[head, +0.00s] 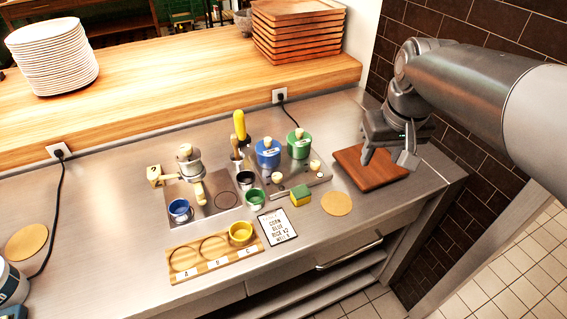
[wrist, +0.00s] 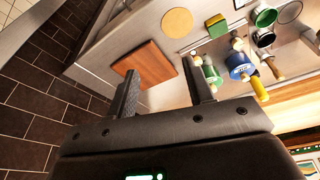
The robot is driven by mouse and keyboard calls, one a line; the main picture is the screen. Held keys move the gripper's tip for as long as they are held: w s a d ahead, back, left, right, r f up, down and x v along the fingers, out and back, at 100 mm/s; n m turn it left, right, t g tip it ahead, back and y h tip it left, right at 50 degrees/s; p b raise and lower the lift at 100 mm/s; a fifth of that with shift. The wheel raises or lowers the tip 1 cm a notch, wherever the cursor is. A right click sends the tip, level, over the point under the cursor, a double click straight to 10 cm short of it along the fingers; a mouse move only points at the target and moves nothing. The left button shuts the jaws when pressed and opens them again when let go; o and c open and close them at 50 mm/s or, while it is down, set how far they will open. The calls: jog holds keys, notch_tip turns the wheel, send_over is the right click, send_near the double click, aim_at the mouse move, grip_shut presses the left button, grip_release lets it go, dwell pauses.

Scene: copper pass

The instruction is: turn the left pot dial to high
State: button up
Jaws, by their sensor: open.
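The blue lidded pot (head: 268,153) and the green lidded pot (head: 299,144) stand side by side on a metal hot plate (head: 300,180). The left pot dial (head: 278,178), a pale round knob, is in front of the blue pot; the right dial (head: 315,165) is in front of the green pot. I cannot read the dial's setting. My gripper (head: 388,158) is open and empty above the brown wooden board (head: 372,170), well right of the dials. The wrist view shows the blue pot (wrist: 239,66) and left dial (wrist: 237,44) beyond one finger.
A green-yellow sponge (head: 300,195) and a round cork mat (head: 337,203) lie in front of the hot plate. A sign card (head: 277,226) and a cup rack (head: 190,274) lie left. A yellow-handled tool (head: 239,125) stands beside the blue pot. A tiled wall (head: 455,100) is at right.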

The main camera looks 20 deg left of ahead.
jog(key=w+a+f+n+g, duration=0.1)
jog(key=w+a+f+n, duration=0.15)
jog(key=a, duration=0.45)
jog(key=w+a+f+n+g, duration=0.1)
jog(key=w+a, duration=0.2)
jog(key=a, duration=0.3)
jog(key=n+g, duration=0.1)
jog(key=n, duration=0.1)
send_near(277, 175)
jog(key=shift+h, duration=0.4)
jog(key=f, duration=0.8)
jog(key=shift+s+a+f, duration=0.1)
jog(key=shift+a+f, duration=0.25)
jog(key=shift+f, duration=0.05)
jog(key=shift+c, duration=0.5)
jog(key=c, duration=0.9)
